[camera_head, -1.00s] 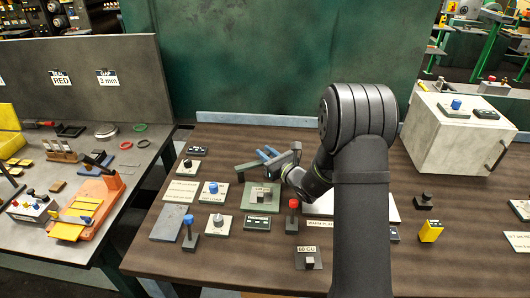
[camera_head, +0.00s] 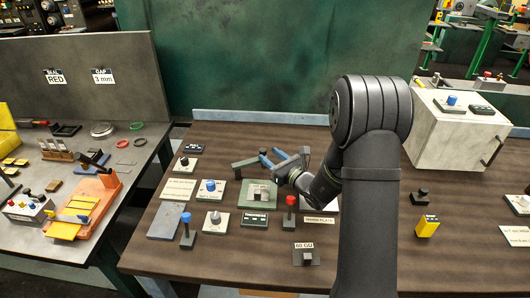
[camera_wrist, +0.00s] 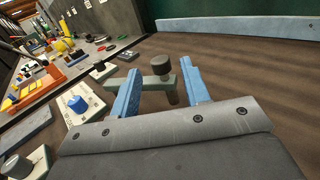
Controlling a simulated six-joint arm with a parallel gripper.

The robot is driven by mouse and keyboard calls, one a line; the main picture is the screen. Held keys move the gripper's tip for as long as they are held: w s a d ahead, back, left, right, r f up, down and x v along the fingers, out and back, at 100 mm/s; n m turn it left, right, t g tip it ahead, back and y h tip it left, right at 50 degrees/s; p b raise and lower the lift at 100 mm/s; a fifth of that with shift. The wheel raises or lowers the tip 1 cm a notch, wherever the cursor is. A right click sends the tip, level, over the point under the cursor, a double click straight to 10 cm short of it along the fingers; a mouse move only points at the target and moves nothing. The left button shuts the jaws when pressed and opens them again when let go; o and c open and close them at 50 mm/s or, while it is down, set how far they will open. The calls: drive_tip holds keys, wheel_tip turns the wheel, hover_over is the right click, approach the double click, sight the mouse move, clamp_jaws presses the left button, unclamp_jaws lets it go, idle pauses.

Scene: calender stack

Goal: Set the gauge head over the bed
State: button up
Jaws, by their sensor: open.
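The gauge head appears to be a grey-green arm (camera_head: 245,163) with a dark round knob (camera_wrist: 161,67) on top and a short post below. It is near the back of the brown bench. My gripper (camera_head: 271,157) is open, its blue fingers pointing toward that arm. In the wrist view the knob shows between the fingertips with gaps on both sides; I cannot tell whether it is level with them. The likely bed is a green plate (camera_head: 246,201) bearing a small grey block (camera_head: 261,188), in front of the gripper. My gripper partly hides the gauge arm in the head view.
A blue-knobbed plate (camera_head: 210,186), a red-topped post (camera_head: 290,213) and a blue-topped post (camera_head: 187,231) stand nearby, with several other controls and labels. A pale cabinet (camera_head: 455,140) stands at right. The bench's back strip (camera_head: 240,116) lies behind clear surface.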

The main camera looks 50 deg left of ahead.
drive_tip(key=shift+s+d, duration=0.1)
drive_tip(key=shift+d, duration=1.35)
